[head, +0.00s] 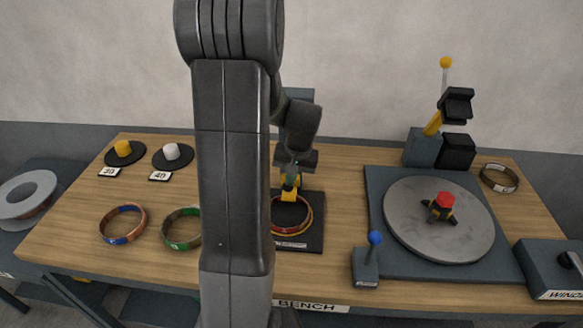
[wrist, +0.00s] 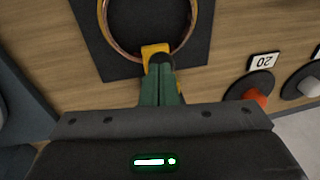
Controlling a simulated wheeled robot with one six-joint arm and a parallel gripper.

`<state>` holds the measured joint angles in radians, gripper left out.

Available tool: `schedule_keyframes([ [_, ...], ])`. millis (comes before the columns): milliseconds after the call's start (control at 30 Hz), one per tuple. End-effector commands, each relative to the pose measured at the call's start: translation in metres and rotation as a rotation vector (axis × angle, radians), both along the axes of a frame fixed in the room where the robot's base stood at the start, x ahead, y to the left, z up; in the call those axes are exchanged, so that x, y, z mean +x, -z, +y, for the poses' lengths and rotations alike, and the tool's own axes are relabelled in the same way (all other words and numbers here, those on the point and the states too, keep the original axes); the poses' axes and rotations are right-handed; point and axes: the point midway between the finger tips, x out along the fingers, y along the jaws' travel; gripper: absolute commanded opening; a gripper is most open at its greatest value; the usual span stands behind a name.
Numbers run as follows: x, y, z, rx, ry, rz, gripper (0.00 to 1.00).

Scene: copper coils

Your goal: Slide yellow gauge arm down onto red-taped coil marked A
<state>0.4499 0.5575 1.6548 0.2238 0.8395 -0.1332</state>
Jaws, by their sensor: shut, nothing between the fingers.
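The yellow gauge arm (head: 289,190) stands at the back edge of a copper-coloured coil (head: 309,217) on a dark square pad (head: 316,242). In the wrist view the yellow piece (wrist: 153,50) overlaps the near rim of the coil (wrist: 107,32); I cannot tell whether it touches it. The coil shows reddish and yellow tones; no letter A is readable. My gripper (head: 291,177) is shut and empty, its tips directly at the top of the yellow piece. In the wrist view my gripper's tips (wrist: 160,64) partly cover that piece.
A blue-knobbed lever (head: 367,259) and round turntable (head: 402,235) stand right. Another coil (head: 499,178) lies far right.

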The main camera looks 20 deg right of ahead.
Motion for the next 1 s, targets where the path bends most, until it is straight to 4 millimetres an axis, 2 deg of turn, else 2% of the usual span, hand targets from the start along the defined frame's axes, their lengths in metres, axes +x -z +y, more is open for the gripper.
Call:
schedule_keyframes([
  [33, 0.001, -0.014, 0.0, -0.003, -0.001, -0.006, 0.0],
  [100, 0.002, -0.029, 0.001, -0.006, -0.001, -0.012, 0.0],
  [533, -0.008, -0.114, -0.007, -0.013, -0.001, -0.023, 0.0],
  [733, -0.012, -0.133, -0.008, -0.012, -0.001, -0.021, 0.0],
  [1000, -0.012, -0.136, -0.009, -0.011, -0.001, -0.02, 0.0],
])
